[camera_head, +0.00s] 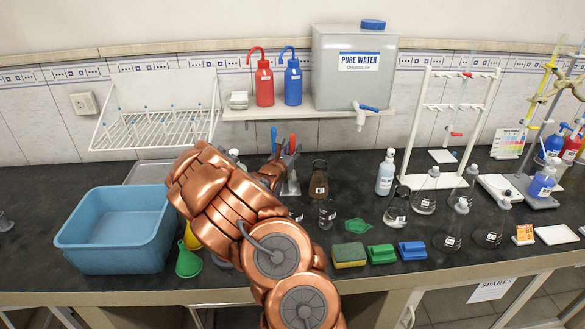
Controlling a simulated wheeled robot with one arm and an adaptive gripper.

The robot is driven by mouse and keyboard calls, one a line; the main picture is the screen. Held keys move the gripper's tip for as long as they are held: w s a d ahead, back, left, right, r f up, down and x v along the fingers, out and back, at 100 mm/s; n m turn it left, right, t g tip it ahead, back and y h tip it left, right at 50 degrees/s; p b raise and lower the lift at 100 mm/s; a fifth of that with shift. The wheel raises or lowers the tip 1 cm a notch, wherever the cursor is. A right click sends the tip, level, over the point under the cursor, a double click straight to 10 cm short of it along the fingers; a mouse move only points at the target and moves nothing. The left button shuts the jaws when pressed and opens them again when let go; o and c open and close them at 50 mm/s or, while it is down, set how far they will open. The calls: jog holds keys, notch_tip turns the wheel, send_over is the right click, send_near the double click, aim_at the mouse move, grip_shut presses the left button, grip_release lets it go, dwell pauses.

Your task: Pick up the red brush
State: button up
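A thin red upright piece (292,143), which looks like the red brush's handle, stands at the back of the bench below the shelf. A similar blue piece (273,139) stands just left of it. My gripper (285,156) is at the far end of my copper arm, right at these two pieces. My arm and gripper hide their lower parts. The fingers are small and dark, so I cannot tell whether they are open or shut, or whether they touch the red piece. A pale holder (292,187) shows partly below the gripper.
A blue basin (118,229) stands left of my arm, with a green funnel (187,262) beside it. Flasks, including an amber one (319,180), stand close on the right. A sponge (348,254) lies near the front edge. A shelf (300,112) with bottles overhangs the back.

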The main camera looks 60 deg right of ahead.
grip_shut()
